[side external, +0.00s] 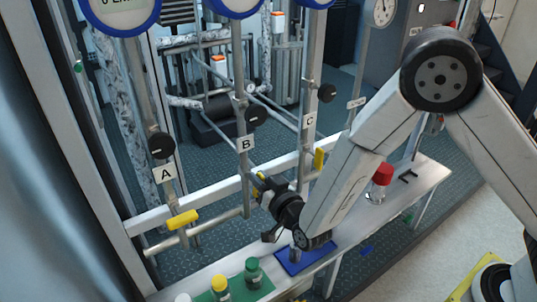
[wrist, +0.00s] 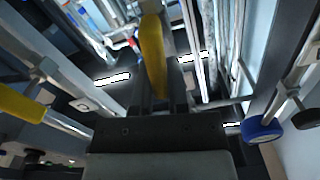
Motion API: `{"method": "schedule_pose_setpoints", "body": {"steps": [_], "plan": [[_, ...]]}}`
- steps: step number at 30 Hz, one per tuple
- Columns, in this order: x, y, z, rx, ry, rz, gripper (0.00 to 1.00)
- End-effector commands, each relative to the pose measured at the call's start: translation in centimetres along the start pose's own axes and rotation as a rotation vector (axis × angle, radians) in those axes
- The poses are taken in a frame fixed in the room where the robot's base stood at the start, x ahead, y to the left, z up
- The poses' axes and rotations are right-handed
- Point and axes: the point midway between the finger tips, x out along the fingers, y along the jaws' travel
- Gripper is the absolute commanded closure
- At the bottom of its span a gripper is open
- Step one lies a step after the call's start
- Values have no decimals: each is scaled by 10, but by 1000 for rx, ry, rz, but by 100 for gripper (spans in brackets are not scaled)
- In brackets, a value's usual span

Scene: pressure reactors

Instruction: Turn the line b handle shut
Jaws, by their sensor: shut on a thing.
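The line B handle is yellow and sits on the pipe below the B label (side external: 245,143). My gripper (side external: 261,187) is at this handle in the side view and hides most of it. In the wrist view the yellow handle (wrist: 153,50) stands lengthwise between my fingers (wrist: 155,90), which are shut on it. The line A handle (side external: 182,219) is yellow and lies roughly crosswise to its pipe.
Black round knobs (side external: 257,115) stick out above the handles. A bench below holds a green-capped bottle (side external: 253,268), a yellow-capped bottle (side external: 220,287), a blue mat (side external: 318,257) and a red-capped bottle (side external: 381,178). A horizontal metal rail (side external: 215,192) runs behind the pipes.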

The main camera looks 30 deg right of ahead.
Motion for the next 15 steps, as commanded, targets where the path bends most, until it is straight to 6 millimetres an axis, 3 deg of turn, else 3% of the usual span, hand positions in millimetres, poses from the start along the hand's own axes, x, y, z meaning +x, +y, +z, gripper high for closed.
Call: {"method": "schedule_pose_setpoints", "body": {"steps": [15], "plan": [[-1,10,3,472,-3,1,100]]}}
